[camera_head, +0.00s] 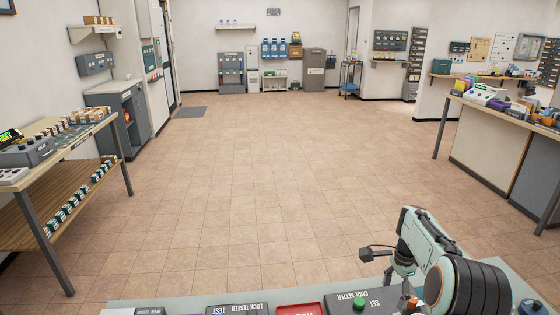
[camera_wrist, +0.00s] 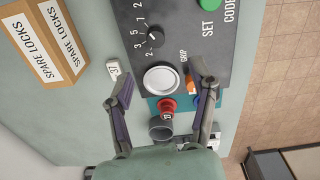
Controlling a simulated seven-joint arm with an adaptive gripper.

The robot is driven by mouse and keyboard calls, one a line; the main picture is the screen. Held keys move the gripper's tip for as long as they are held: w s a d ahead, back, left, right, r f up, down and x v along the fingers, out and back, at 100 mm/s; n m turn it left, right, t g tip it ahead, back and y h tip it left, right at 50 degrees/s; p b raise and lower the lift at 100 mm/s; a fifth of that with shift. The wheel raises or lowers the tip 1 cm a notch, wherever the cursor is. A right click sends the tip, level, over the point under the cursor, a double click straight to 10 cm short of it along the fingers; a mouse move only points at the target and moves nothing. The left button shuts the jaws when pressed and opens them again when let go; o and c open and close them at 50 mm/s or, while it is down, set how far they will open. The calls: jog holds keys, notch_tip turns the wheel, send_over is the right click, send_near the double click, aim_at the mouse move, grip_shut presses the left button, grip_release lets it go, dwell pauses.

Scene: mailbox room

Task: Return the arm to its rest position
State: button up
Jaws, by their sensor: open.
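My gripper (camera_wrist: 160,95) is open in the wrist view, its two dark fingers apart with nothing held between them. It points down over a bench top with a dark code setter panel (camera_wrist: 172,20) beneath it. A red-topped piece (camera_wrist: 167,104) and a grey cylinder (camera_wrist: 160,129) show between or below the fingers. In the head view my arm rises at the lower right beside the code setter (camera_head: 362,303); the fingertips are hidden there.
The near bench (camera_wrist: 75,110) also carries a spare locks box (camera_wrist: 40,45) and a lock tester (camera_head: 240,310). A shelf table (camera_head: 70,135) stands left, and a cluttered counter (camera_head: 480,135) stands right. The tiled floor (camera_head: 250,180) between is clear.

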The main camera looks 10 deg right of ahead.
jog(key=w+a+r+n+t+h, duration=0.1)
jog(key=a+r, duration=0.1)
jog(key=r, duration=0.3)
jog(key=w+a+r+t, duration=0.1)
jog(key=a+r, duration=0.2)
jog(key=r, duration=0.1)
jog(key=s+a+r+n+t, duration=0.1)
jog(key=s+a+r+n, duration=0.4)
jog(key=s+a+r, duration=0.5)
jog(key=s+a+f+n+g, duration=0.1)
jog(key=s+a+f+n, duration=0.1)
jog(key=s, duration=0.5)
jog(key=s+a+f+n+g+y, duration=0.1)
jog(key=s+a+f+n, duration=0.2)
jog(key=s+n, duration=0.3)
jog(key=s+a+f+n+g+y, duration=0.1)
jog(key=s+a+f+n, duration=0.2)
jog(key=s, duration=0.5)
jog(key=shift+s+a+f+n, duration=0.25)
jog(key=shift+f+n, duration=0.35)
jog(key=shift+f, duration=0.35)
jog(key=shift+w, duration=0.1)
